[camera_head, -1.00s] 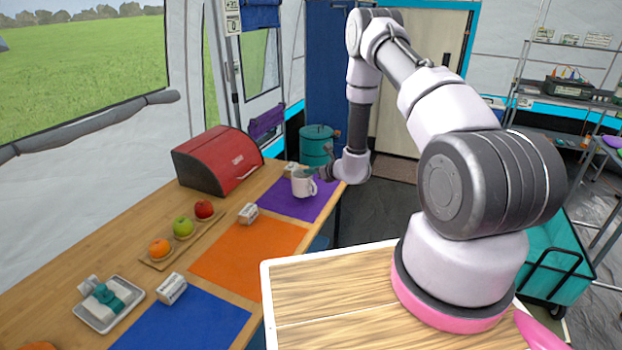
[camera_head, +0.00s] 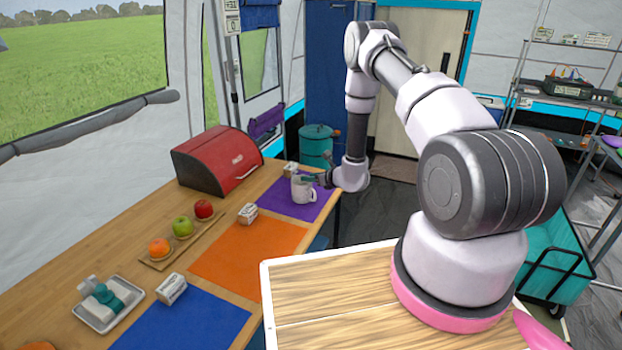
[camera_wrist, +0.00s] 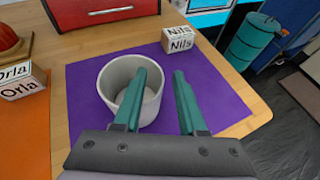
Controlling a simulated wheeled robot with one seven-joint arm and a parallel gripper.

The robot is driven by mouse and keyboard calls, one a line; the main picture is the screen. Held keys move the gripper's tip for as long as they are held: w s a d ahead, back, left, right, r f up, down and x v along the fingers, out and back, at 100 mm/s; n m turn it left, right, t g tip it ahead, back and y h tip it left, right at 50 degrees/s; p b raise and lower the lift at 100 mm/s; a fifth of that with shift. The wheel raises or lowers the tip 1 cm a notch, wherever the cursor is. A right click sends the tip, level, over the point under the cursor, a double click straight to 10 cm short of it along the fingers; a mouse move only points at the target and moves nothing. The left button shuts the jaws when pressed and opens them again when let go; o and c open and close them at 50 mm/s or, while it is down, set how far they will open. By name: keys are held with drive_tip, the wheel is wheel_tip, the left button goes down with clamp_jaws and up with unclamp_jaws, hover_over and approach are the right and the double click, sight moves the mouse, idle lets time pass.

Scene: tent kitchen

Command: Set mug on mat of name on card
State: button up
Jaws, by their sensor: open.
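A white mug (camera_head: 301,190) stands upright on the purple mat (camera_head: 285,207) at the table's far end. In the wrist view the mug (camera_wrist: 108,82) is empty and sits on the left part of the purple mat (camera_wrist: 222,96). My gripper (camera_wrist: 164,72) is open at the mug. Its left teal finger overlaps the mug's opening and its right finger is outside, so the mug's right wall appears between them. Whether either finger touches is unclear. A card (camera_wrist: 178,40) reading "Nils" stands behind the purple mat. An "Orla" card (camera_wrist: 20,84) stands left, by the orange mat (camera_head: 240,252).
A blue mat (camera_head: 190,325) lies nearest, with a card (camera_head: 172,289) whose name is unreadable. A teal canister (camera_head: 316,145) stands beyond the table.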

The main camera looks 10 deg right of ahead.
drive_tip(key=v, duration=1.2)
drive_tip(key=s+a+r+n+g+y, duration=0.1)
drive_tip(key=a+r+n+y, duration=0.2)
drive_tip(key=r, duration=0.5)
drive_tip(key=s+a+r+n+g+y, duration=0.15)
drive_tip(key=a+r+n, duration=0.25)
drive_tip(key=r, duration=0.4)
drive_tip(key=s+a+r+n+g+y, duration=0.1)
drive_tip(key=a+r+n+g, duration=0.2)
drive_tip(key=r, duration=0.5)
drive_tip(key=s+a+r+n+g, duration=0.3)
drive_tip(key=s+r+n, duration=0.5)
drive_tip(key=s+r, duration=0.4)
drive_tip(key=s+d+r+n+t+h, duration=0.2)
drive_tip(key=s+d+r+n+h, duration=0.2)
drive_tip(key=s+d+r+h, duration=0.1)
drive_tip(key=s+d+r+n+t+h, duration=0.2)
drive_tip(key=s+d+r+n+h, duration=0.2)
drive_tip(key=s+d, duration=0.3)
drive_tip(key=s+r+h, duration=0.1)
drive_tip(key=s, duration=0.2)
drive_tip(key=shift+r, duration=0.3)
